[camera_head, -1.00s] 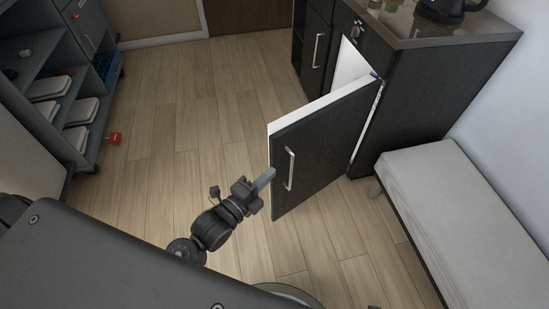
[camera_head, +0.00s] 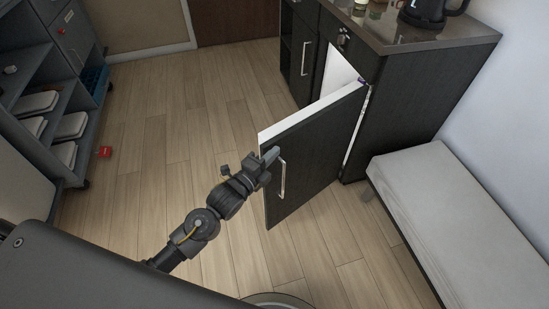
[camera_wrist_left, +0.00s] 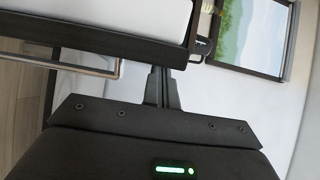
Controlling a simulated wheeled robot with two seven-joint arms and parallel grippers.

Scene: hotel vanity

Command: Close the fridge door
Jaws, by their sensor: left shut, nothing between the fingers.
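The fridge door (camera_head: 312,157) is dark with a white inner edge and stands open from the dark cabinet. Its metal handle (camera_head: 283,179) is on the outer face near the free edge. A white gap into the fridge (camera_head: 340,68) shows behind the door. My left gripper (camera_head: 271,153) is shut and empty at the door's free edge, near the top of the handle; I cannot tell whether it touches. In the left wrist view the shut fingers (camera_wrist_left: 162,88) are close to the door's dark edge (camera_wrist_left: 90,45). My right gripper is not in view.
A padded bench (camera_head: 450,215) stands right of the fridge cabinet (camera_head: 420,105). A kettle (camera_head: 428,12) stands on the countertop. A grey shelf unit (camera_head: 50,90) is at the left.

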